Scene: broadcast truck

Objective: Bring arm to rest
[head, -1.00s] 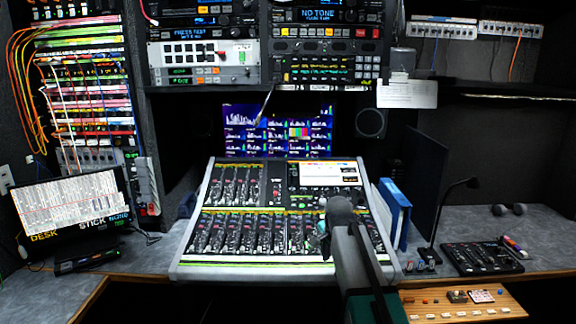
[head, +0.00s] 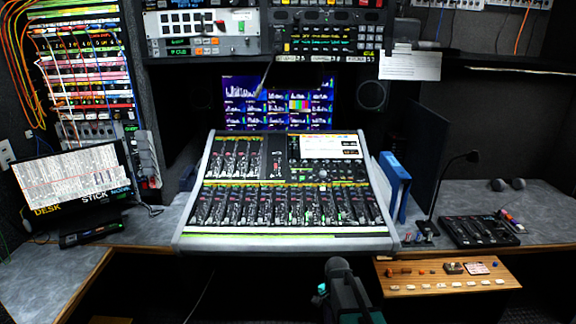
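My arm (head: 345,290) shows at the bottom middle of the head view, in front of and below the mixing console's front edge. It is folded low, with a dark rounded joint at its top and a small teal part at its left. My gripper's fingertips cannot be made out, so its opening and anything in it are hidden. The arm appears clear of the mixing console (head: 290,236).
A wooden panel with buttons (head: 447,287) juts out right of my arm. A small black mixer (head: 478,231), a gooseneck lamp (head: 452,172) and blue binders (head: 396,182) stand on the right desk. A monitor (head: 72,182) stands at left. Dark open space lies below the console.

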